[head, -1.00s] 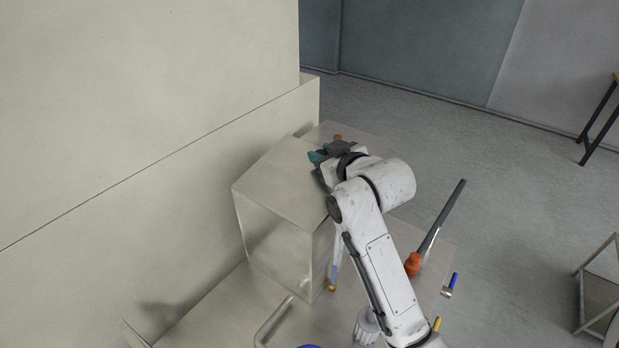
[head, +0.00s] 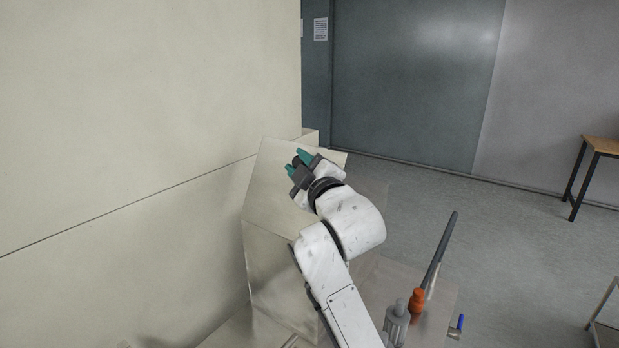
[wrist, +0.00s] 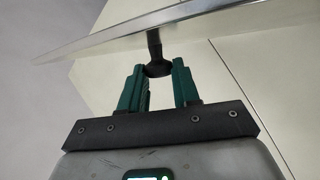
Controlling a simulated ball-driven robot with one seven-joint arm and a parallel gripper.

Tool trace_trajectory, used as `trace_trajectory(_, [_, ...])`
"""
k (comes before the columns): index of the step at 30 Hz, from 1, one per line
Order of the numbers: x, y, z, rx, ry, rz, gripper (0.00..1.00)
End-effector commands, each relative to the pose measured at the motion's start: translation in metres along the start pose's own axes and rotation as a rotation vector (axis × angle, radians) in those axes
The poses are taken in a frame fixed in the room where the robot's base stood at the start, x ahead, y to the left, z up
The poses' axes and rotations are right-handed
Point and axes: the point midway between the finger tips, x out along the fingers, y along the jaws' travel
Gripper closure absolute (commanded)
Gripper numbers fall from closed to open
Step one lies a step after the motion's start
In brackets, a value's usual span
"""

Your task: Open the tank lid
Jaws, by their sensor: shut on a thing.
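The tank (head: 275,270) is a pale metal box beside the large cream machine wall. Its lid (head: 272,185) is tilted up, with a thin metal edge that also crosses the wrist view (wrist: 105,38). A dark knob handle (wrist: 155,50) stands out from the lid. My gripper (head: 303,158), with green fingers, is at the lid's raised side. In the wrist view my gripper (wrist: 158,75) is shut on the knob, which sits between the fingertips. The tank's inside is hidden.
An orange fitting (head: 416,300) and a long dark grey rod (head: 440,250) stand right of my arm. A blue-handled valve (head: 459,325) is at the lower right. A wooden-topped table (head: 602,146) stands far right. The floor between is clear.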

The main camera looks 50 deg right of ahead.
Motion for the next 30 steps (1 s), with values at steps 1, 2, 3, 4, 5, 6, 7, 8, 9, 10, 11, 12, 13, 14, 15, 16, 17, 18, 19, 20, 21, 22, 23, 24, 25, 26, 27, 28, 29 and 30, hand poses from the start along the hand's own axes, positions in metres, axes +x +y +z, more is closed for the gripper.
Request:
trace_trajectory(1, [-0.003,-0.005,-0.002,-0.021,0.01,0.007,1.0])
trace_trajectory(2, [-0.004,-0.005,-0.004,-0.034,0.016,0.012,1.0])
trace_trajectory(3, [-0.006,-0.006,-0.007,-0.05,0.023,0.019,1.0])
trace_trajectory(4, [-0.007,-0.006,-0.009,-0.061,0.028,0.024,1.0])
trace_trajectory(5, [-0.008,-0.007,-0.011,-0.072,0.033,0.029,1.0])
trace_trajectory(6, [-0.009,-0.007,-0.013,-0.084,0.038,0.033,1.0])
trace_trajectory(7, [-0.01,-0.008,-0.014,-0.091,0.041,0.036,1.0])
trace_trajectory(8, [-0.01,-0.008,-0.015,-0.098,0.044,0.039,1.0])
trace_trajectory(9, [-0.011,-0.008,-0.016,-0.107,0.047,0.042,1.0])
trace_trajectory(10, [-0.011,-0.009,-0.017,-0.112,0.049,0.044,1.0])
trace_trajectory(11, [-0.012,-0.009,-0.017,-0.117,0.051,0.046,1.0])
trace_trajectory(12, [-0.012,-0.009,-0.018,-0.121,0.053,0.048,1.0])
trace_trajectory(13, [-0.012,-0.009,-0.018,-0.124,0.054,0.049,1.0])
trace_trajectory(14, [-0.012,-0.009,-0.019,-0.126,0.055,0.05,1.0])
trace_trajectory(15, [-0.013,-0.009,-0.019,-0.128,0.056,0.051,1.0])
trace_trajectory(16, [-0.013,-0.009,-0.019,-0.13,0.056,0.051,1.0])
trace_trajectory(17, [-0.013,-0.009,-0.019,-0.131,0.056,0.051,1.0])
trace_trajectory(18, [-0.013,-0.009,-0.019,-0.131,0.056,0.052,1.0])
trace_trajectory(19, [-0.013,-0.009,-0.019,-0.131,0.056,0.052,1.0])
trace_trajectory(20, [-0.013,-0.009,-0.019,-0.131,0.056,0.051,1.0])
trace_trajectory(21, [-0.013,-0.009,-0.019,-0.131,0.056,0.051,1.0])
trace_trajectory(22, [-0.013,-0.009,-0.019,-0.131,0.055,0.051,1.0])
trace_trajectory(23, [-0.013,-0.009,-0.019,-0.131,0.055,0.051,1.0])
trace_trajectory(24, [-0.013,-0.009,-0.019,-0.131,0.055,0.051,1.0])
trace_trajectory(25, [-0.013,-0.009,-0.019,-0.131,0.055,0.051,1.0])
trace_trajectory(26, [-0.013,-0.009,-0.019,-0.131,0.055,0.05,1.0])
trace_trajectory(27, [-0.013,-0.009,-0.019,-0.131,0.054,0.05,0.66])
trace_trajectory(28, [-0.013,-0.009,-0.019,-0.131,0.054,0.05,0.63])
trace_trajectory(29, [-0.012,-0.009,-0.019,-0.131,0.055,0.05,0.6])
trace_trajectory(30, [-0.012,-0.009,-0.019,-0.131,0.055,0.051,0.56])
